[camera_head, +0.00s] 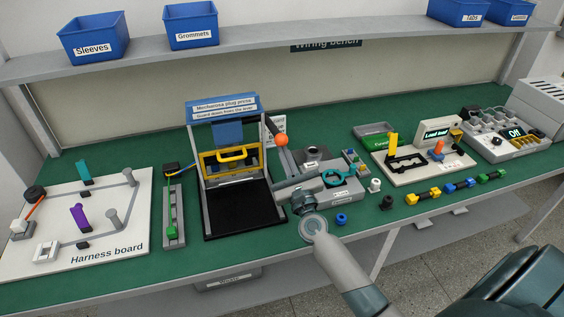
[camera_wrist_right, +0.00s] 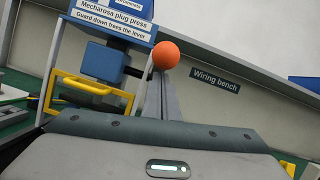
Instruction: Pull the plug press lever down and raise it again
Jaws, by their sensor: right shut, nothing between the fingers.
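The plug press (camera_head: 222,106) stands at the back of the green bench, with a blue labelled top and a yellow guard frame (camera_head: 231,157) across its front. Its lever ends in an orange ball (camera_head: 282,140) on the press's right side, raised and tilted. My left gripper is not in view.
The harness board (camera_head: 120,232) and a slim stand with a green block (camera_head: 172,230) lie left of the press. A grey fixture (camera_head: 335,190), small rings and colored connectors (camera_head: 460,186) lie to the right. A shelf with blue bins (camera_head: 93,38) hangs above.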

